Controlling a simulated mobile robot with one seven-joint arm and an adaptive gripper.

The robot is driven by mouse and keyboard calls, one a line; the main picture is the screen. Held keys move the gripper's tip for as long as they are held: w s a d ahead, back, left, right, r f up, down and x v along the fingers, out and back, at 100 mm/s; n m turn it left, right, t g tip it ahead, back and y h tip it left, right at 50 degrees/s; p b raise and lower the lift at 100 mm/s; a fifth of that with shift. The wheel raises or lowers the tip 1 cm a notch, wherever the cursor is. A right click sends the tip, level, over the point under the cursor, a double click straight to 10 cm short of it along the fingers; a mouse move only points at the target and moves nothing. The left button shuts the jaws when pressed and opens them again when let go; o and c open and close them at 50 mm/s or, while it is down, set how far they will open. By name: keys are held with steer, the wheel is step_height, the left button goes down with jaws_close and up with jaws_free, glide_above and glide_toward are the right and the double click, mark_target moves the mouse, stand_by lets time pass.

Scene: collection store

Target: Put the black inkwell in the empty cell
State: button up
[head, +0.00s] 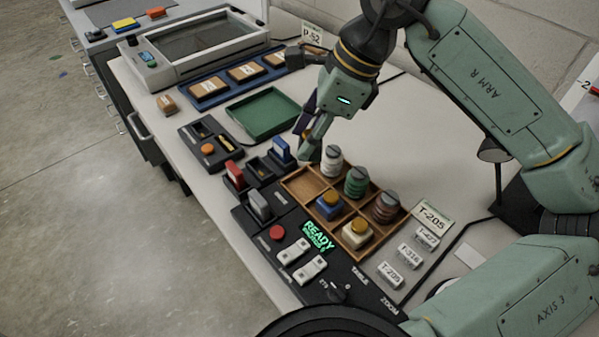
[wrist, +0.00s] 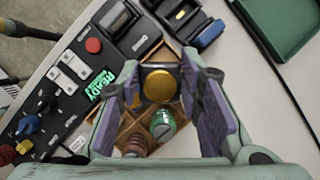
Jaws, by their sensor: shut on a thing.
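The inkwell (wrist: 160,84) with a round gold cap and a dark body sits between the fingers of my gripper (wrist: 164,92) in the wrist view. In the head view my gripper (head: 308,145) hangs over the far-left end of the wooden tray (head: 283,183), and its fingers hide the inkwell. The empty cell (head: 307,186) is at the tray's left corner. Beside it stands a blue inkwell (head: 329,206) with a yellow cap, then a cream one (head: 356,233). The other row holds white (head: 332,162), green (head: 356,182) and red-brown (head: 386,207) jars.
A black control panel (head: 288,268) with a green READY display borders the tray in front. Red, grey and blue stamp-like blocks (head: 259,207) stand left of the tray. A green tray (head: 262,113) lies behind, empty. Label plates (head: 433,217) lie at right.

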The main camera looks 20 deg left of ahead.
steer(key=f, duration=0.5)
steer(key=shift+w+a+f+p, duration=0.25)
steer(key=shift+a+f+p, duration=0.1)
steer(key=shift+a+p, duration=0.05)
step_height(320, 180, down, 4)
steer(key=shift+f+p, duration=0.25)
steer(key=shift+p, duration=0.15)
steer(key=shift+f+b, duration=0.25)
steer(key=shift+b, duration=0.15)
steer(key=o, duration=0.9)
steer(key=shift+r, duration=0.1)
steer(key=s+v, duration=0.1)
steer(key=v, duration=1.1)
steer(key=shift+w+b, duration=0.4)
steer(key=shift+w, duration=0.05)
steer(key=shift+d+r, duration=0.1)
